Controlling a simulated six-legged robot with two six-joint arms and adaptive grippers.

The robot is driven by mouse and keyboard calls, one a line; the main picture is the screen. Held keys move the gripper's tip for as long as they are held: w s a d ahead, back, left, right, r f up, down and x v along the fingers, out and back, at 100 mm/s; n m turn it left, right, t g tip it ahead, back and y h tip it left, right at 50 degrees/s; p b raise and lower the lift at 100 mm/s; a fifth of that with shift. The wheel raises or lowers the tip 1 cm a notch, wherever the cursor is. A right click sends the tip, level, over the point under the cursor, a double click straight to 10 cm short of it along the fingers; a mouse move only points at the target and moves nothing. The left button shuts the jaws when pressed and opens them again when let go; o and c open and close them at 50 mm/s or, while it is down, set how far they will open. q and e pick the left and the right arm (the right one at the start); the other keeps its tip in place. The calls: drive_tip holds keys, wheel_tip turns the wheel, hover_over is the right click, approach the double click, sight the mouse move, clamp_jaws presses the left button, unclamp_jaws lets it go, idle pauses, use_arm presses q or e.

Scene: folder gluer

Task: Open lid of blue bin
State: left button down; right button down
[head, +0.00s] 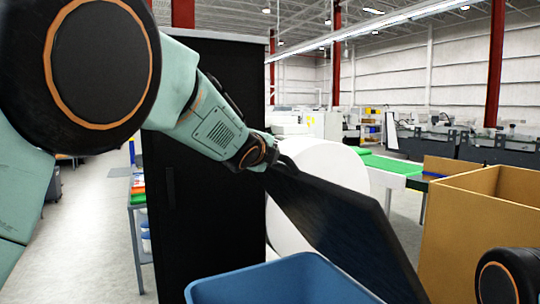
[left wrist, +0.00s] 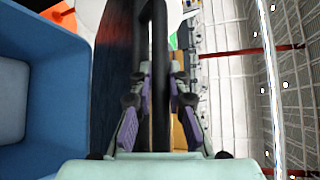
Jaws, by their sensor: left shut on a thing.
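The blue bin (head: 285,283) is at the bottom of the head view, and part of its inside shows. It also fills the left side of the left wrist view (left wrist: 52,45). Its dark lid (head: 345,225) stands steeply raised at the bin's right side, tilted, with its upper end near my left gripper (head: 268,158). My right gripper is out of view.
A tall black cabinet (head: 205,170) stands behind the bin, with a large white roll (head: 345,172) beside it. An open cardboard box (head: 475,215) is at the right. A shelf with coloured bins (head: 138,195) is at the left, beside bare floor.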

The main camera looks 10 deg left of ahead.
use_arm(q)
drive_tip(key=c, duration=1.3)
unclamp_jaws()
drive_tip(key=shift+s+a, duration=0.1)
drive_tip(key=shift+s, duration=0.05)
drive_tip(key=v, duration=1.2)
